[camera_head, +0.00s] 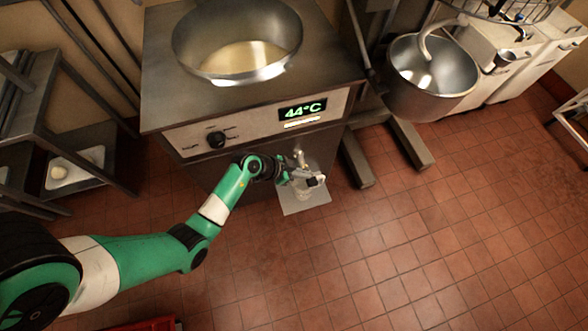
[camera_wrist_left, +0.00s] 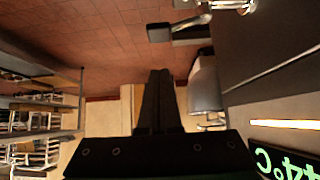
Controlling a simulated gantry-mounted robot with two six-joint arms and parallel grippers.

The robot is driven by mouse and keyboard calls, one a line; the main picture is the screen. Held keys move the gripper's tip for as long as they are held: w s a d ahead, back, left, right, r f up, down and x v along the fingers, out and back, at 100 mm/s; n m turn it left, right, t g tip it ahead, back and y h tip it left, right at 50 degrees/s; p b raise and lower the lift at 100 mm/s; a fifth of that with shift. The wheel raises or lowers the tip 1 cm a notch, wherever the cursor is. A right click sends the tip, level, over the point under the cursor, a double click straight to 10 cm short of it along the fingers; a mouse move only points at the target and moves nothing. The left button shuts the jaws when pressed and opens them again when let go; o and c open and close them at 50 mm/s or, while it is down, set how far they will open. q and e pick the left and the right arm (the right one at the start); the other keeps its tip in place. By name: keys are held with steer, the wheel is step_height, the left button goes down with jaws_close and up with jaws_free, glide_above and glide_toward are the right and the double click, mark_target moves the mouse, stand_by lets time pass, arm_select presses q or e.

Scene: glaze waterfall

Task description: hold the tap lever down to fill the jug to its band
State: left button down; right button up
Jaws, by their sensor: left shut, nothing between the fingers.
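The tap (camera_head: 299,158) sticks out from the front of the steel machine, partly behind my left gripper (camera_head: 316,181). In the left wrist view my gripper's black fingers (camera_wrist_left: 160,78) are together and empty. The bright metal of the tap shows at the top edge. The pale, see-through jug (camera_head: 303,192) stands below the tap, mostly hidden by my gripper. Its band and fill level cannot be made out. My right gripper is in neither view.
The steel machine (camera_head: 160,75) has an open vat (camera_head: 240,55) with pale liquid, a knob (camera_head: 217,139) and a display (camera_head: 302,110) reading 44°C. A light plate (camera_head: 318,203) lies under the jug. A mixer bowl (camera_head: 430,80) stands right.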

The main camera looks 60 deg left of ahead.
mark_target(315, 180)
arm_select(q)
steer(key=f+b, duration=0.1)
steer(key=w+f+b, duration=0.1)
steer(key=f, duration=0.1)
steer(key=f+b, duration=0.1)
steer(key=f, duration=0.1)
steer(key=shift+w+d, duration=0.25)
steer(key=shift+w, duration=0.15)
steer(key=shift+s+f+b, duration=0.15)
steer(key=shift+f+b, duration=0.25)
steer(key=shift+b, duration=0.15)
steer(key=shift+r, duration=0.1)
